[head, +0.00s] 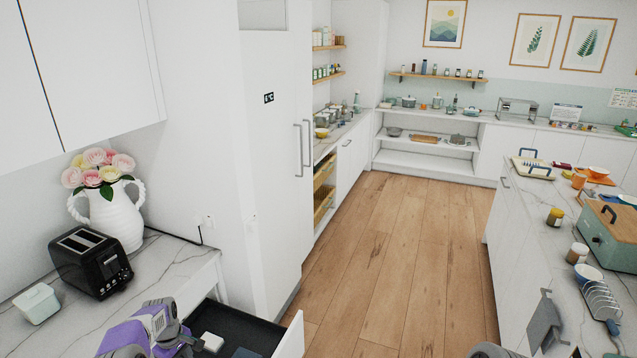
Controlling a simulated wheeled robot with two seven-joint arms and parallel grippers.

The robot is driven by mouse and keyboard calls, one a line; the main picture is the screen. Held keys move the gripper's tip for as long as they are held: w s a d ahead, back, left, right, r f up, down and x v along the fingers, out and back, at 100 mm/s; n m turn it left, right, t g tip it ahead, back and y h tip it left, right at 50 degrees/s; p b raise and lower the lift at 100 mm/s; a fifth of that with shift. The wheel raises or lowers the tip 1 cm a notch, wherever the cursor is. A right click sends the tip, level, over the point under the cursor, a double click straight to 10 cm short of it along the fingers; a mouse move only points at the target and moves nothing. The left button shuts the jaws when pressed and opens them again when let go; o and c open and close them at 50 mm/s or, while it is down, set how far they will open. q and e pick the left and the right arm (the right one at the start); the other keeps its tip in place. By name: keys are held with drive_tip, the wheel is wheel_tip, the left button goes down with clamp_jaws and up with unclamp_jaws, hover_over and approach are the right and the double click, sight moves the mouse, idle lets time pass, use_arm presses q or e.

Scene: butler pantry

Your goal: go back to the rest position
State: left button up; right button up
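My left arm, purple and grey, comes in at the bottom left. Its dark gripper (183,338) is above the inner left part of an open drawer (291,340). Whether its fingers are open or shut does not show clearly. A small white item (212,342) lies in the drawer just right of this gripper, and I cannot tell if they touch. My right gripper (546,322) shows as grey parts at the bottom right, near the edge of the island counter. Its finger state is unclear.
The island (520,225) at right holds a green bread box (608,240), jars and a wire rack (602,300). The wooden floor (400,270) between is clear.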

use_arm(q)
drive_tip(key=s+d+f+m+h, duration=0.1)
drive_tip(key=s+d+f+m, duration=0.2)
drive_tip(key=s+d+f, duration=0.5)
drive_tip(key=s+d+f+m+h, duration=0.25)
drive_tip(key=d+f, duration=0.35)
drive_tip(key=d, duration=0.5)
drive_tip(key=s+d+m, duration=0.2)
drive_tip(key=s+d, duration=0.3)
drive_tip(key=s, duration=0.3)
drive_tip(key=s+d+m, duration=0.3)
drive_tip(key=s+d, duration=0.2)
drive_tip(key=s, duration=0.3)
wheel_tip(320, 180, down, 19)
drive_tip(key=b, duration=1.9)
drive_tip(key=shift+s+a+b, duration=0.15)
drive_tip(key=shift+a+b, duration=0.05)
drive_tip(key=shift+b, duration=0.1)
use_arm(e)
wheel_tip(320, 180, down, 20)
drive_tip(key=w, duration=0.1)
drive_tip(key=shift+w, duration=0.3)
use_arm(q)
drive_tip(key=shift+h, duration=0.25)
use_arm(e)
drive_tip(key=shift+r, duration=0.1)
